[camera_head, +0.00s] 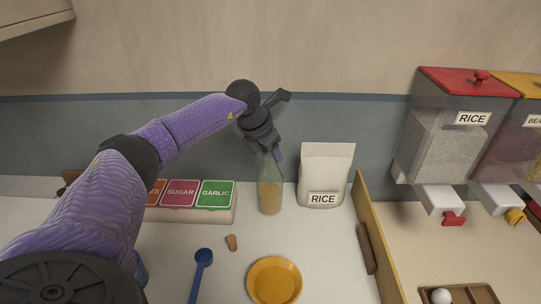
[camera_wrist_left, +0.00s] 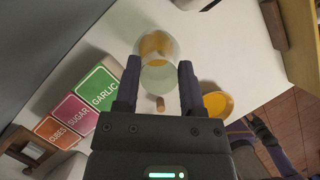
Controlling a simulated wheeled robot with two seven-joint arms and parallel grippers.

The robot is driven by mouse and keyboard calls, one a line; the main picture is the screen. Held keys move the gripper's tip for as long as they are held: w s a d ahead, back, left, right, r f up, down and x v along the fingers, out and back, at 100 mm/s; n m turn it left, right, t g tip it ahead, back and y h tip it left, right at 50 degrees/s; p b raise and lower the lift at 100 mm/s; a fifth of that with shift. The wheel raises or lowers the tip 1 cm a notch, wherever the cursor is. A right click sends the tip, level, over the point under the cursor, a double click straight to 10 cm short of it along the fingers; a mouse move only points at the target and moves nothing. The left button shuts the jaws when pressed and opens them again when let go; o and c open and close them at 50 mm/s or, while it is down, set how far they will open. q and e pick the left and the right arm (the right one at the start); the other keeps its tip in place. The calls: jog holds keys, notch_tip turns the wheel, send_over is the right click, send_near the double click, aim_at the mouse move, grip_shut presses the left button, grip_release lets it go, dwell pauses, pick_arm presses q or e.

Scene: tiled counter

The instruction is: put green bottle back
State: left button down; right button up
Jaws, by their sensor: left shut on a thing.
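The green bottle (camera_head: 270,188) is a pale green, see-through bottle with orange contents in its lower part. It stands upright on the white counter, between the label boxes and the rice bag. My left gripper (camera_head: 272,150) reaches down to it from above and is shut on its upper part. In the left wrist view the bottle (camera_wrist_left: 156,62) sits between the two fingers of my left gripper (camera_wrist_left: 157,85). The bottle's neck is partly hidden by the gripper.
Sugar and garlic boxes (camera_head: 214,194) stand left of the bottle, a rice bag (camera_head: 326,172) right of it. A cork (camera_head: 232,242), a blue spoon (camera_head: 202,262) and a yellow plate (camera_head: 274,280) lie in front. A wooden divider (camera_head: 376,232) and rice dispenser (camera_head: 447,135) are at right.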

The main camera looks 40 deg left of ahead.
pick_arm(q)
jog(key=shift+f, duration=0.4)
jog(key=shift+c, duration=1)
grip_release()
jog(key=p+v, duration=0.1)
jog(key=v, duration=1.1)
jog(key=shift+p, duration=0.3)
